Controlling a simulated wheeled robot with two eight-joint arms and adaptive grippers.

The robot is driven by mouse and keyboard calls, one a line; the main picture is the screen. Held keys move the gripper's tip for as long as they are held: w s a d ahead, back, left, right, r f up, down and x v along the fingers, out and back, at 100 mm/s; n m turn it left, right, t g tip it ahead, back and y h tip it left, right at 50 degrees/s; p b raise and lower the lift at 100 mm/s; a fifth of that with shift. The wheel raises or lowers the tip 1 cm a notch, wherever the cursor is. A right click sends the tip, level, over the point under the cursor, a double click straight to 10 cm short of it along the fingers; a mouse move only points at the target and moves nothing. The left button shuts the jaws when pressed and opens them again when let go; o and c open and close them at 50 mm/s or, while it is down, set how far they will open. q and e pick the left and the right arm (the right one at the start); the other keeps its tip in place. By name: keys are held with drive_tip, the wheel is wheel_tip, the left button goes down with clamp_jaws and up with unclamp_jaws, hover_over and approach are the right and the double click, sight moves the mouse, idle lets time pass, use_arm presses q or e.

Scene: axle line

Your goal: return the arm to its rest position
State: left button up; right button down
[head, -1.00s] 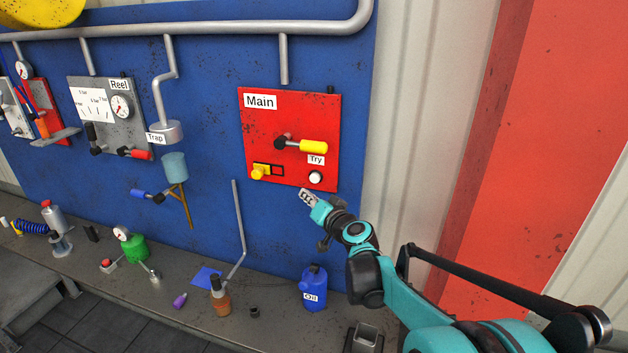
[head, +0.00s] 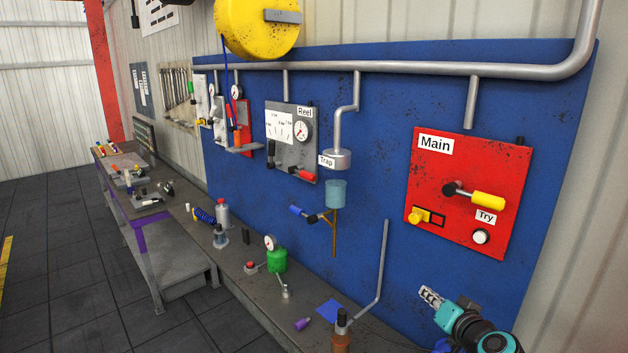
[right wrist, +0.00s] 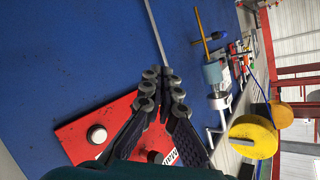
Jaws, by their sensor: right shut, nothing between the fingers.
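My right gripper (head: 432,297) is at the lower right of the head view, its fingers shut and empty. It is below and left of the red Main panel (head: 455,225), apart from it. In the right wrist view the fingers (right wrist: 162,78) are close together in front of the blue board, with part of the red panel (right wrist: 80,125) behind them. The panel has a yellow-handled lever (head: 487,201), a yellow slide knob (head: 420,216) and a white Try button (head: 481,236). My left gripper is not in view.
The blue board (head: 380,180) carries a grey pipe (head: 400,69), a Reel panel (head: 285,150) and a blue cup (head: 336,193). A grey bench (head: 232,277) below holds a green canister (head: 277,261) and a brown bottle (head: 341,335). Floor (head: 60,270) is clear at left.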

drive_tip(key=s+a+f+n+g+y+b, duration=0.1)
drive_tip(key=s+a+f+n+g+b, duration=0.1)
drive_tip(key=s+a+f+b, duration=0.5)
drive_tip(key=s+a+f+n+g+b, duration=0.1)
drive_tip(key=s+a+f+g+b, duration=0.15)
drive_tip(key=f, duration=0.75)
use_arm(q)
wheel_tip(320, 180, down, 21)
drive_tip(key=b, duration=0.9)
use_arm(e)
drive_tip(key=s+a+f+n+g+h, duration=0.1)
drive_tip(key=s+f+n+g+h, duration=0.1)
drive_tip(key=s+f, duration=1.1)
wheel_tip(320, 180, down, 4)
drive_tip(key=shift+s+a+f+g, duration=0.15)
drive_tip(key=shift+s+a+g, duration=0.05)
drive_tip(key=shift+s+g, duration=0.25)
